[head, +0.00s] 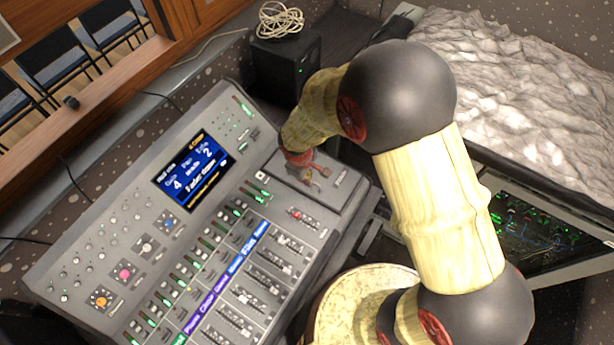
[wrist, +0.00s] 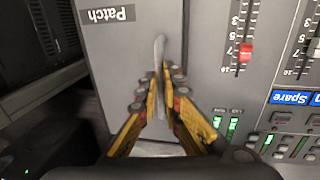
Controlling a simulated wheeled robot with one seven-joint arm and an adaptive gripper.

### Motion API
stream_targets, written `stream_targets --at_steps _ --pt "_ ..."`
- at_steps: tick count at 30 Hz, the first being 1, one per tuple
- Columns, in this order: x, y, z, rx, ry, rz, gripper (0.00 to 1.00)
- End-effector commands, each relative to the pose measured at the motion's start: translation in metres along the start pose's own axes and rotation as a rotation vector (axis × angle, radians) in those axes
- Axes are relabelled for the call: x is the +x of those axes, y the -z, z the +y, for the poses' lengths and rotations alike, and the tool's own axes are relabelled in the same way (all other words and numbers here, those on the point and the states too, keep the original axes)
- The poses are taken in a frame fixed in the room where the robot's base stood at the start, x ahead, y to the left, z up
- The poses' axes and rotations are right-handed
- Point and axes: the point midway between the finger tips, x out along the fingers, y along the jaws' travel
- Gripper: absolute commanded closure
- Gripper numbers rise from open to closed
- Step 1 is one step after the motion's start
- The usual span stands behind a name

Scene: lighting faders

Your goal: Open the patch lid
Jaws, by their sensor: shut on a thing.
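The patch lid (head: 337,200) is a grey panel at the right end of the lighting console, and it looks flat with the console top. In the wrist view the lid (wrist: 115,60) fills the upper middle, with an upside-down "Patch" label. A pale upright handle (wrist: 160,48) stands on it. My gripper (wrist: 165,82) has its yellow fingers shut on this handle, one on each side. In the head view my gripper (head: 314,174) is small, over the lid, and the handle is mostly hidden by it.
The console (head: 130,215) has a lit screen (head: 189,172) and several faders left of the lid. A red fader knob (wrist: 246,52) is close to the lid's edge. A black box (head: 285,65) with coiled cable stands behind. A monitor (head: 545,235) is at right.

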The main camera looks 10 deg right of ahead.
Motion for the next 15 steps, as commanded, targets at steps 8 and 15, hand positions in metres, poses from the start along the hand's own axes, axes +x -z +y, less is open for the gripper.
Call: stream_targets --at_steps 8,15 --pt "0.001 0.0 0.008 0.001 0.0 -0.001 1.0" --pt "0.01 -0.001 0.054 0.005 0.0 -0.002 1.0"
